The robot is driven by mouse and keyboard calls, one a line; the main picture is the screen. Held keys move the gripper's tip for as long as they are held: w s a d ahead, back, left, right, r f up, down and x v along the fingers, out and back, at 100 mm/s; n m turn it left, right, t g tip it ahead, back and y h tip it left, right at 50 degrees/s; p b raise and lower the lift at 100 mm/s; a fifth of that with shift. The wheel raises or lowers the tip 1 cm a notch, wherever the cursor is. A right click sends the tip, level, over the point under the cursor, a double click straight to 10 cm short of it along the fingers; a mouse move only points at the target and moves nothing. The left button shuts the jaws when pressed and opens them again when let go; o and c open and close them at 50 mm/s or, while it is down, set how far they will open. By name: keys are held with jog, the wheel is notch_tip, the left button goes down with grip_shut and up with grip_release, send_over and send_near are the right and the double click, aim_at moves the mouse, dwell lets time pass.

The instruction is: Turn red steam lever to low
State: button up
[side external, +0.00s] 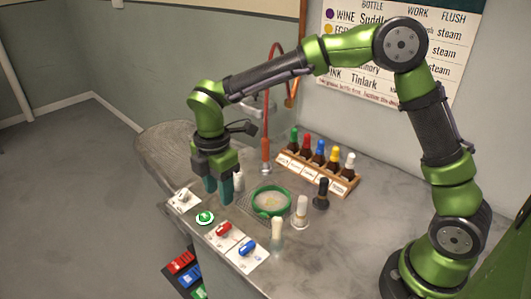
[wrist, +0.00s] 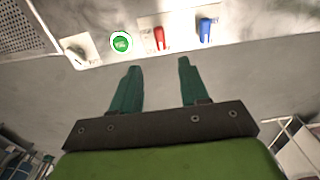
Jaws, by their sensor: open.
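The red steam lever (side external: 222,229) sits on a white plate near the front edge of the grey counter (side external: 345,235). In the wrist view the red lever (wrist: 159,38) is beyond my fingertips, between a green button and a blue lever. The setting marks on its plate are too small to read. My gripper (side external: 218,198) is open and empty, pointing down at the front-left of the counter, to the left of the red lever and behind the green button. Its two teal fingers show apart in the wrist view (wrist: 157,65). Nothing is between them.
The green button (side external: 205,217) and blue lever (side external: 247,248) flank the red lever. A white plate with a small switch (side external: 184,200) is at left.

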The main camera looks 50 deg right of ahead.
aim_at(224, 227)
notch_tip(224, 227, down, 11)
jog(key=shift+f, duration=0.1)
dwell(0.3)
grip_shut()
